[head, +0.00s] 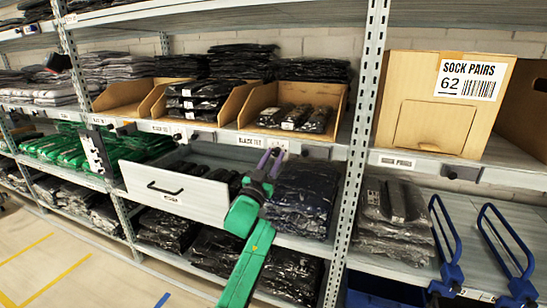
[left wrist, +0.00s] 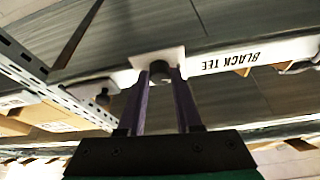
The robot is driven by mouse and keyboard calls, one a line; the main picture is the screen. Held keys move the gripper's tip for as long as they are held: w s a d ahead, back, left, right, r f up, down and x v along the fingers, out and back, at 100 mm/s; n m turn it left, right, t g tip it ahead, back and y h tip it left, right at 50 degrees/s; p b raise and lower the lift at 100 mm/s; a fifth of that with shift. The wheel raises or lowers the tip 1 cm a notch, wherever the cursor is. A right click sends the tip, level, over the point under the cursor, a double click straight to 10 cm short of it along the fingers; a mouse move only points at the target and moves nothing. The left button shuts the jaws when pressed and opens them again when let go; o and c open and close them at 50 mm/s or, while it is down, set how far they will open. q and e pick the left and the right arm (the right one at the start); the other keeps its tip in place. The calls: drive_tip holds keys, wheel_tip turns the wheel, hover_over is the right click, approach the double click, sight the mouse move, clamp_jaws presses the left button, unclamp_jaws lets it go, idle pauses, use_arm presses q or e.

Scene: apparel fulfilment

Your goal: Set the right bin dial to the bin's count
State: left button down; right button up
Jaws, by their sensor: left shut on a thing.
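The right bin (head: 258,102) is an open cardboard bin on the middle shelf, with a few dark plastic-wrapped packs (head: 296,117) in it. Below it, on the shelf edge, is a "BLACK TEE" label (head: 250,141) with a dial (head: 278,146) at its right. My left gripper (head: 271,158) reaches up to this dial. In the left wrist view its purple fingers stand on either side of the dial's dark round knob (left wrist: 160,70) and are shut on it. The white plate (left wrist: 142,60) shows behind the knob; its setting cannot be read. My right gripper is not in view.
Two more cardboard bins (head: 122,97) stand to the left. An upright post (head: 356,150) is right of the dial, then a "SOCK PAIRS 62" box (head: 420,115). A grey drawer (head: 165,190) juts out below left. Blue tubular frames (head: 452,250) stand at lower right.

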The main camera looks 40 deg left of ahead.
use_arm(q)
drive_tip(key=m+h+p, duration=0.1)
drive_tip(key=m+h, duration=0.1)
drive_tip(key=m, duration=0.1)
drive_tip(key=shift+a+r, duration=0.1)
drive_tip(key=shift+s+a+m+h+p, duration=0.1)
drive_tip(key=shift+m+h+p, duration=0.6)
drive_tip(key=shift+m, duration=0.8)
drive_tip(key=shift+m+h+p, duration=0.6)
drive_tip(key=shift+m+h, duration=0.1)
drive_tip(key=shift+m, duration=0.8)
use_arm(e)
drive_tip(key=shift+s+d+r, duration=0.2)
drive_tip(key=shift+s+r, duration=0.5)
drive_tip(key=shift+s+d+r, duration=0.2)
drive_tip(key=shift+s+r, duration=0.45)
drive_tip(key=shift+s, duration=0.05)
use_arm(q)
drive_tip(key=c, duration=0.6)
unclamp_jaws()
drive_tip(key=shift+s+f, duration=0.3)
drive_tip(key=shift+s, duration=0.2)
drive_tip(key=v, duration=1.3)
drive_tip(key=shift+s+r+b, duration=0.2)
drive_tip(key=shift+s+b, duration=0.15)
drive_tip(key=shift+b, duration=0.05)
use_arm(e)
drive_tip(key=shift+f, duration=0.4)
